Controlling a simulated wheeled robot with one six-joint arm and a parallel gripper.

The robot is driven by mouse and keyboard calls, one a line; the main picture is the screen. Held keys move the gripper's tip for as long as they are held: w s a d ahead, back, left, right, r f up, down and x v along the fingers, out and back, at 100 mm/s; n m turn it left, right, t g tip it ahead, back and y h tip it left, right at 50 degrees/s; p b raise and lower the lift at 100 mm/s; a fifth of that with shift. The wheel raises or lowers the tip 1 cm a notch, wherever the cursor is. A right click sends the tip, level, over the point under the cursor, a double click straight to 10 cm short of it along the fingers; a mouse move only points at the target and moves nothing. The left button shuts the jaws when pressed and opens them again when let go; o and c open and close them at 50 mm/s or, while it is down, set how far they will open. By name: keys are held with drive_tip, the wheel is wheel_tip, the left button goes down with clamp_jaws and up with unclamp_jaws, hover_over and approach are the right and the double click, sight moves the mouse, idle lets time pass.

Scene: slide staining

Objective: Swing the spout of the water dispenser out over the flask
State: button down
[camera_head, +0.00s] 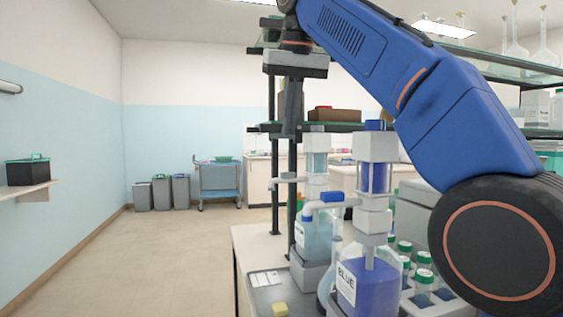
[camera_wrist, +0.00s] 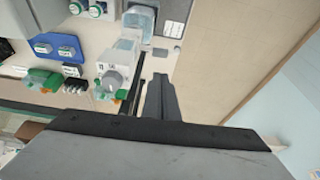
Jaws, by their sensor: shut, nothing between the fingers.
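A dispenser bottle with pale blue liquid (camera_head: 314,238), which looks like the water dispenser, stands on the bench behind a darker bottle labelled BLUE (camera_head: 378,285). My gripper (camera_head: 290,136) points down above and left of the dispenser tops, shut and empty. It appears apart from the spout, though depth is hard to judge. In the wrist view its closed fingers (camera_wrist: 160,80) show beside the bench items.
The BLUE bottle's spout (camera_head: 322,205) also points left. Several green-capped bottles (camera_head: 423,280) stand to the right. Shelf posts (camera_head: 274,180) rise behind. The floor at left is clear.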

approach(290, 181)
drive_tip(key=w+a+f, duration=0.2)
drive_tip(key=w+f, duration=0.3)
idle(0.4)
drive_tip(key=shift+s+f, duration=0.1)
drive_tip(key=shift+s, duration=0.05)
